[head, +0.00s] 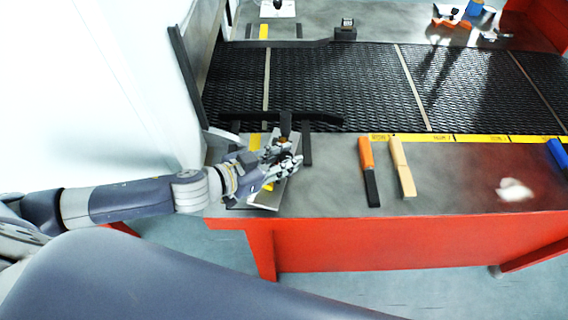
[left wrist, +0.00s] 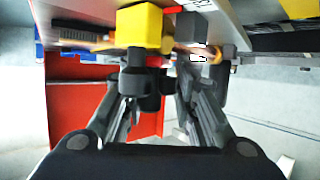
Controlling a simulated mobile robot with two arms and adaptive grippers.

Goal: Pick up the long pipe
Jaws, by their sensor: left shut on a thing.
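My left gripper (head: 288,161) is over the left end of the near bench, above a grey plate (head: 266,198). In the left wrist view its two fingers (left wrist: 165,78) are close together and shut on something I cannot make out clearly. A yellow block (left wrist: 140,27) and a dark block (left wrist: 194,28) show at the fingertips, with a blurred copper-brown piece between them. No object can be surely told as the long pipe. An orange-and-black bar (head: 369,170) and a beige bar (head: 402,166) lie on the bench to the right of the gripper. My right gripper is not in view.
A black mesh belt (head: 335,82) runs behind the near bench (head: 445,180). A black bar (head: 318,119) lies along its near left side. A white item (head: 515,190) and a blue item (head: 557,153) are at the right. The bench between the beige bar and white item is clear.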

